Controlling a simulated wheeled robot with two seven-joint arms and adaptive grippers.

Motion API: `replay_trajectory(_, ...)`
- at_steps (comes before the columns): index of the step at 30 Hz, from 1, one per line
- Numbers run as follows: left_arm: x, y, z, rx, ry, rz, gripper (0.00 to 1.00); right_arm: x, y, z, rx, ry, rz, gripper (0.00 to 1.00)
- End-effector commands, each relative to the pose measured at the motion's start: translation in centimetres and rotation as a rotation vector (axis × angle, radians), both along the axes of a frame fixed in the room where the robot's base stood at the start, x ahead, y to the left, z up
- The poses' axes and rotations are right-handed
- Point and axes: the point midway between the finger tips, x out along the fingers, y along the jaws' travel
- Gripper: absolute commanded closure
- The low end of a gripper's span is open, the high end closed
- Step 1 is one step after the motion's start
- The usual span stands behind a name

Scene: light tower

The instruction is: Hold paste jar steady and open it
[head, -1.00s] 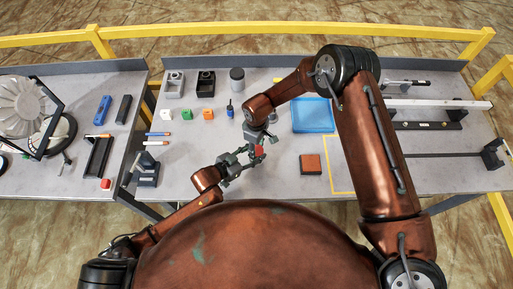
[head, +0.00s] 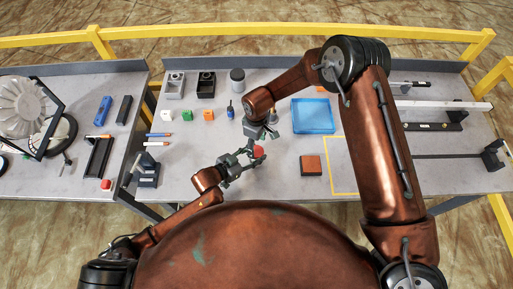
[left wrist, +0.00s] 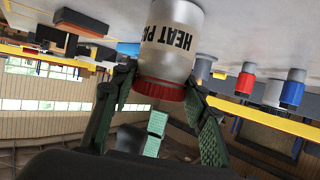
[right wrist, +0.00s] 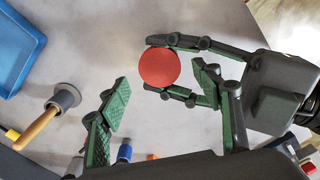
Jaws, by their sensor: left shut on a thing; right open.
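The paste jar (left wrist: 170,40) is a silver can lettered "HEAT PA…" in the left wrist view, where it appears upside down. Its red lid (left wrist: 160,88) is on it. In the head view the lid (head: 259,152) shows as a small red disc, and from above in the right wrist view (right wrist: 158,67). My left gripper (head: 252,154) is shut on the jar, with fingers on both sides. My right gripper (head: 264,133) is open and empty, behind the jar in the head view. In the right wrist view its spread fingers (right wrist: 156,97) are apart from the lid.
A blue tray (head: 313,131) lies right of my right gripper, with a brown block (head: 311,165) nearer me. A wooden-handled tool (right wrist: 50,115) shows in the right wrist view. Bare table surrounds the jar.

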Motion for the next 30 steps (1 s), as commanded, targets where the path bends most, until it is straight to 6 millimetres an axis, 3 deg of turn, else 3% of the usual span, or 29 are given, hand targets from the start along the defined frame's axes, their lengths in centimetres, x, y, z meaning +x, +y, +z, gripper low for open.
replay_trajectory(1, -0.4, 0.3, -1.3, 0.015, 0.023, 0.003, 1.0, 0.0, 0.0, 0.5, 0.001, 0.0, -0.001, 0.41)
replay_trajectory(8, -0.4, 0.3, -1.3, 0.015, 0.023, 0.003, 1.0, 0.0, 0.0, 0.9, 0.0, 0.001, 0.0, 0.41)
replay_trajectory(9, -0.4, 0.3, -1.3, 0.015, 0.023, 0.003, 0.58, 0.0, 0.0, 0.9, 0.0, 0.001, 0.0, 0.41)
replay_trajectory(15, -0.3, 0.3, -1.0, 0.012, 0.016, 0.003, 0.44, 0.0, 0.0, 0.9, 0.0, 0.0, 0.0, 0.41)
replay_trajectory(18, -0.2, 0.2, -0.7, 0.009, 0.012, 0.002, 0.38, 0.0, 0.0, 0.9, 0.0, 0.0, 0.0, 0.41)
replay_trajectory(30, -0.8, 0.9, 0.0, 0.007, 0.007, 0.003, 0.38, 0.0, 0.0, 0.9, 0.0, 0.0, 0.0, 0.41)
